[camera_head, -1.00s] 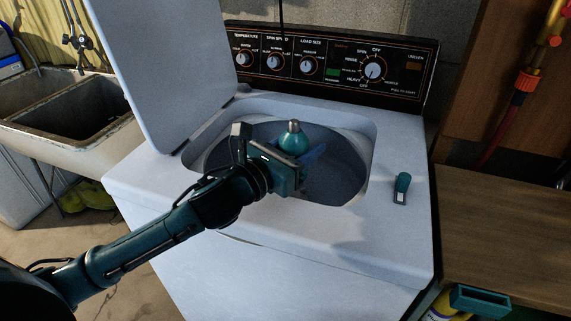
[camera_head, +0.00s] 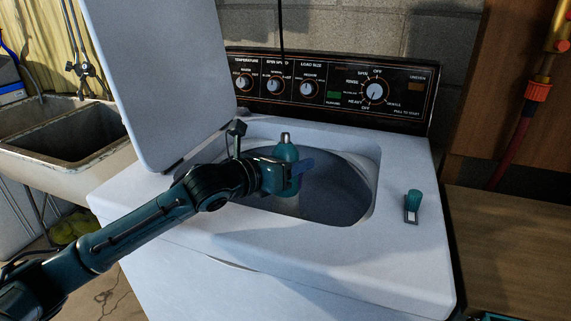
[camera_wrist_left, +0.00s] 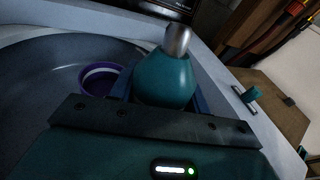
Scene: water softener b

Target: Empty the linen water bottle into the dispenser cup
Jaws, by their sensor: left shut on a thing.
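The teal bottle with a metal cap (camera_head: 285,149), which I take as the linen water bottle, stands about upright above the washer's open tub. My left gripper (camera_head: 290,174) is shut on it, with a blue finger at its side. In the left wrist view the bottle (camera_wrist_left: 165,78) rises between the blue fingers of the gripper (camera_wrist_left: 165,97). I cannot make out this cup in the head view. My right gripper is not in view.
The white washer (camera_head: 330,250) has its lid (camera_head: 160,80) raised at the left and a dial panel (camera_head: 330,92) at the back. A teal-bristled brush (camera_head: 412,206) lies on its right top. A wooden bench (camera_head: 510,245) stands right, a sink (camera_head: 70,140) left.

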